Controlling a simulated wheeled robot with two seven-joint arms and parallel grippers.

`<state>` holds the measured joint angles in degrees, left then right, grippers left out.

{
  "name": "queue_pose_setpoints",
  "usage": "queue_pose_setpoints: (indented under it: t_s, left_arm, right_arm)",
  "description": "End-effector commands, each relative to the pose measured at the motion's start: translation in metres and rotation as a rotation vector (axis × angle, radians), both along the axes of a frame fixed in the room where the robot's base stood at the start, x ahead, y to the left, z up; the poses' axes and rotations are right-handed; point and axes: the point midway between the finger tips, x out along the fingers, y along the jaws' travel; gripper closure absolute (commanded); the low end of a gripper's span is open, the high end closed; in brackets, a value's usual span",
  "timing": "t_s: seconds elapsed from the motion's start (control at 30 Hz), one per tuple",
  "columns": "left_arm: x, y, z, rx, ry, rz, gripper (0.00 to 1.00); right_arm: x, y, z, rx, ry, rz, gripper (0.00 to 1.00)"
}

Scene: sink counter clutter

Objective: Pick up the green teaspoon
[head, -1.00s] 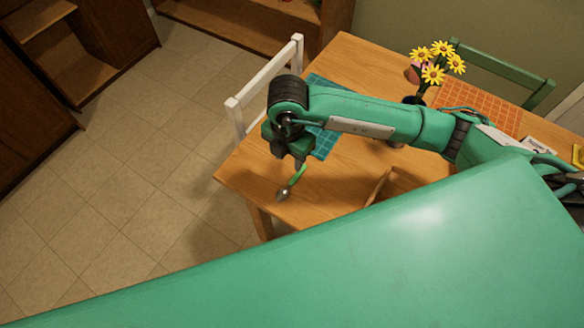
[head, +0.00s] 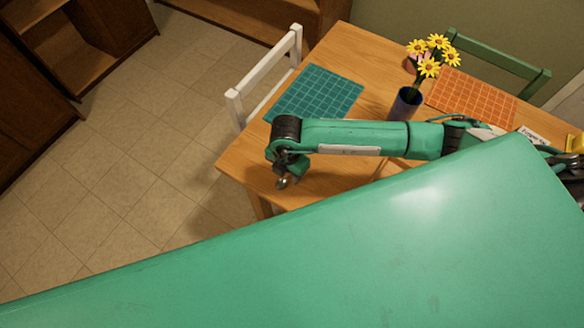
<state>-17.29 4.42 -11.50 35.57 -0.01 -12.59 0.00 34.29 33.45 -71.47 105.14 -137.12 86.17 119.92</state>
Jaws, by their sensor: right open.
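The green teaspoon (head: 283,183) lies at the near left edge of the wooden table (head: 236,166) in the head view. Only its metal bowl shows clearly; its green handle is hidden by my right gripper and wrist. My right gripper (head: 293,177) is open, pointing down right over the spoon. Whether the fingers are around the handle or just above it, I cannot tell. My left gripper is not in view.
A teal placemat (head: 316,92) lies behind my right arm. A dark blue vase (head: 405,103) with yellow flowers (head: 430,68) stands near an orange placemat (head: 470,97). A white chair (head: 262,83) and a green chair (head: 497,58) stand at the table. My green body hides the near side.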

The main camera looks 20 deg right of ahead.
Motion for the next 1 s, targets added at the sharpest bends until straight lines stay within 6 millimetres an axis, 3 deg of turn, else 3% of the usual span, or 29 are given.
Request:
queue_pose_setpoints:
  t_s: [0.13,0.37,0.77,1.0]
  left_arm:
    - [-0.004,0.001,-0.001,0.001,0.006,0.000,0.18]
    - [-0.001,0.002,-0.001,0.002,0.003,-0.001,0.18]
    - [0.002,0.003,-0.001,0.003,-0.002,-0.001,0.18]
    - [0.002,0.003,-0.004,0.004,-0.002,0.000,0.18]
  right_arm:
    - [0.000,0.000,0.000,0.000,0.000,0.000,0.58]
    - [0.000,0.000,0.000,0.000,0.000,-0.001,1.00]
    - [0.000,0.000,0.001,0.000,0.000,-0.001,1.00]
    - [0.001,0.000,0.021,0.001,-0.001,-0.001,1.00]
